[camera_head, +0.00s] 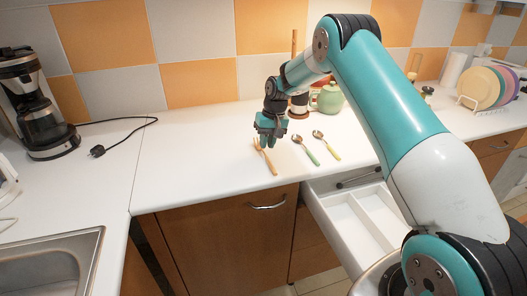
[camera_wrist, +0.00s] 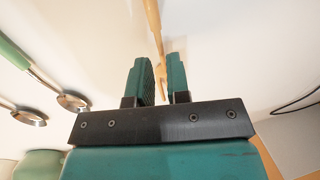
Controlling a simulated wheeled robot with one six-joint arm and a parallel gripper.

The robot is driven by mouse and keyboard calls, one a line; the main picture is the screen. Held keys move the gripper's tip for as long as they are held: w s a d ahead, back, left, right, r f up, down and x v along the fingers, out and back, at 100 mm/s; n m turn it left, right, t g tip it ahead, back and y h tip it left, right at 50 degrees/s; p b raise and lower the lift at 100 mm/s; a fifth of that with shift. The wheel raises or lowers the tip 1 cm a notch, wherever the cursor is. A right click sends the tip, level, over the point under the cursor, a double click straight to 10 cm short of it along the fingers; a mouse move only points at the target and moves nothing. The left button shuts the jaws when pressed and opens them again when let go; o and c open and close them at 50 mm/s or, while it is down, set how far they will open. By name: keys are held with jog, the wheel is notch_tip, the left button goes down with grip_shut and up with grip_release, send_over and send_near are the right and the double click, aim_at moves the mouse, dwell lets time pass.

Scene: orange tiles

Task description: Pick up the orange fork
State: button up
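The orange fork (camera_head: 266,158) lies on the white countertop near its front edge, left of two spoons. My gripper (camera_head: 267,143) is over the fork's far end in the head view. In the wrist view, the fork (camera_wrist: 154,30) runs from the top edge down towards the gap between the fingers of my gripper (camera_wrist: 160,78). The fingers are apart, with the fork's end showing between them. I cannot tell how high the fingertips are above the counter.
A green-handled spoon (camera_head: 306,150) and a yellow-handled spoon (camera_head: 327,145) lie right of the fork. A green teapot (camera_head: 328,99) stands behind. An open drawer (camera_head: 362,222) juts out below the counter. A coffee maker (camera_head: 39,112) and its cord are at left.

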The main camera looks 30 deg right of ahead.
aim_at(265, 156)
jog(key=shift+a+f, duration=0.15)
jog(key=shift+f, duration=0.6)
jog(key=shift+a+f, duration=0.15)
jog(key=shift+f, duration=0.55)
grip_shut()
jog(key=shift+r, duration=0.1)
